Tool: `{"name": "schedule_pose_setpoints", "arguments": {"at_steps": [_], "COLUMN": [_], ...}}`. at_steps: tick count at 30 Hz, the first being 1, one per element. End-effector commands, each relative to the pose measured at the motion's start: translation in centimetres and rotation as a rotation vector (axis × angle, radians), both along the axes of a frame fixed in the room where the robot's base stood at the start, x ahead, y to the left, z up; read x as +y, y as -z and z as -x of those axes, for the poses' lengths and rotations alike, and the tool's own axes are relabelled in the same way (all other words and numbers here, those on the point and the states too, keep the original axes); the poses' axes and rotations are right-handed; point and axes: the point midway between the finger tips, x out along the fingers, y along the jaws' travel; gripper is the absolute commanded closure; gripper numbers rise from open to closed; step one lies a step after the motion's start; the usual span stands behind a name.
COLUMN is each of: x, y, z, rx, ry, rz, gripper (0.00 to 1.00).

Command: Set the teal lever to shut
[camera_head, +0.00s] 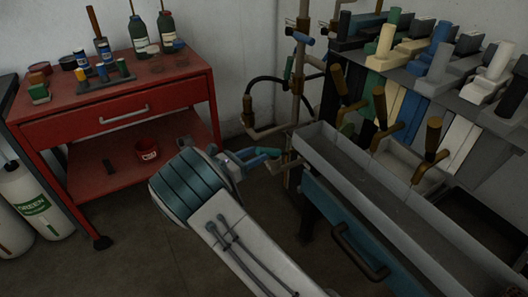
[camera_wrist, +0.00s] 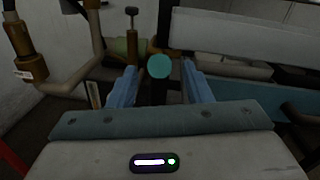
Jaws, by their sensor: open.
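The teal lever shows in the wrist view as a round teal end (camera_wrist: 159,66) on a dark stem. My gripper (camera_wrist: 160,84) is open, with one blue finger on each side of the lever's end. A gap shows between the lever and each finger, and I see no contact. In the head view my gripper (camera_head: 262,158) is beside the lower part of the upright pipework, left of the grey trough. There the lever is hard to tell apart from the blue-teal fingers. The lever's pivot and any shut mark are not clear.
Upright pipework (camera_head: 297,85) with brass fittings stands just behind my gripper. A long grey trough (camera_head: 375,190) and a teal drawer front with a dark handle (camera_head: 360,252) are to the right. A red cart (camera_head: 120,113) with bottles stands left. Open floor lies between.

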Motion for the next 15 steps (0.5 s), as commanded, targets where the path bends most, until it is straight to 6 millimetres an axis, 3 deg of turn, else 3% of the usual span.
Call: {"name": "schedule_pose_setpoints", "arguments": {"at_steps": [6, 15], "x": [-2.5, -3.1], "y": [0.0, 0.0], "z": [-1.9, -2.5], "rx": [0.000, 0.000], "ry": [0.003, 0.000], "rz": [0.000, 0.000], "gripper": [0.55, 0.55]}}
